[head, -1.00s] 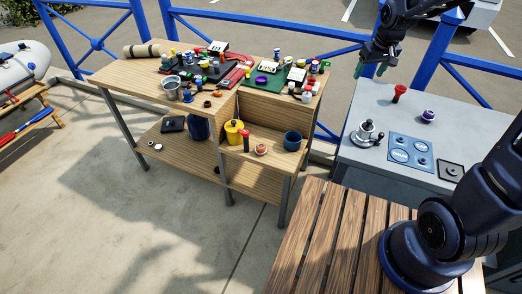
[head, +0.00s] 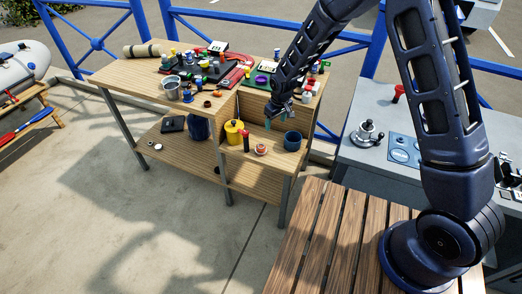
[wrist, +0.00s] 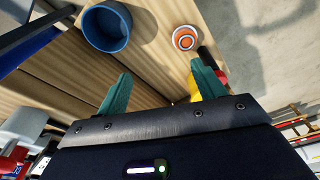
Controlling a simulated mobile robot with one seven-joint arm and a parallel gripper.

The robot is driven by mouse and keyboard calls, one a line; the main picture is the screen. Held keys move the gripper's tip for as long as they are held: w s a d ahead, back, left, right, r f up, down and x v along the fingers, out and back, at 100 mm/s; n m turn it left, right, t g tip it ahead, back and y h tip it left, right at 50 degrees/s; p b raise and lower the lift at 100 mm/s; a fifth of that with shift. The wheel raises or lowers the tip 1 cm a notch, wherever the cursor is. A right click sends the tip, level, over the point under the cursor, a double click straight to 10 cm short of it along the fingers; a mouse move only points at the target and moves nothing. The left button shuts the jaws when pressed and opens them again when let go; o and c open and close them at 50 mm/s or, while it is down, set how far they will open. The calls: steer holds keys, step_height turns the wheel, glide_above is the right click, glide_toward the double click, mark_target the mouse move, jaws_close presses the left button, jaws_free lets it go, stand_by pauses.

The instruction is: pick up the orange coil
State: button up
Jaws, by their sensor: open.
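The orange coil (head: 261,149) is a small round thing with orange and white rings. It lies on the middle wooden shelf, near its front edge. In the wrist view the coil (wrist: 185,38) shows beyond my right-hand fingertip, apart from it. My gripper (head: 276,122) is above this shelf, higher than the coil and a little behind it. Its two teal fingers are spread, and in the wrist view the gap of my gripper (wrist: 160,72) shows only bare wood.
A blue cup (head: 292,141) stands right of the coil. A red and black upright thing (head: 246,141) and a yellow container (head: 234,132) stand to its left. The crowded worktop (head: 130,72) rises behind and above the shelf. A grey counter (head: 360,103) is at the right.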

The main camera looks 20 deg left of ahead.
steer(key=n, duration=0.1)
glide_toward(261, 146)
steer(key=shift+w+d+f, duration=0.3)
steer(key=shift+w+d, duration=0.05)
steer(key=shift+d, duration=0.05)
steer(key=shift+w+a+f, duration=0.1)
steer(key=shift+a+f, duration=0.1)
steer(key=shift+f, duration=1.2)
steer(key=shift+a+f, duration=0.15)
steer(key=shift+f, duration=1.2)
steer(key=shift+a+f, duration=0.25)
steer(key=shift+f, duration=0.6)
steer(key=shift+a+f, duration=0.2)
steer(key=shift+f, duration=0.6)
steer(key=shift+a+f, duration=0.25)
steer(key=shift+f, duration=0.6)
steer(key=c, duration=1)
